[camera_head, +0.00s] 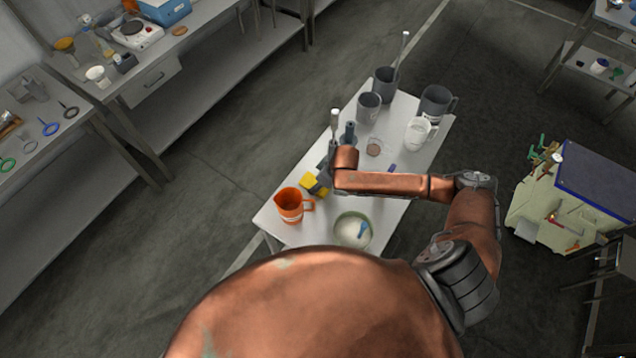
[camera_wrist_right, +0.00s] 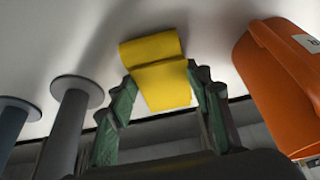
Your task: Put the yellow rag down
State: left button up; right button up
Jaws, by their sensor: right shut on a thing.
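The yellow rag (camera_head: 312,184) is at the front left part of the white table (camera_head: 395,215), left of my right forearm. In the right wrist view the folded rag (camera_wrist_right: 160,72) sits between the green-padded fingers of my right gripper (camera_wrist_right: 165,92), which is shut on it. The gripper also shows in the head view (camera_head: 320,178), largely covered by my arm. The rag is close to the white tabletop; I cannot tell if it touches. My left gripper is in neither view.
An orange jug (camera_head: 289,205) stands close by the rag. A green-rimmed bowl (camera_head: 352,230) is at the front. Grey flanged posts (camera_wrist_right: 72,110) stand beside the gripper in the wrist view.

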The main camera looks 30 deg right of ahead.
jog(key=o, duration=1.1)
jog(key=shift+f, duration=0.1)
jog(key=shift+o, duration=0.2)
jog(key=v, duration=1.2)
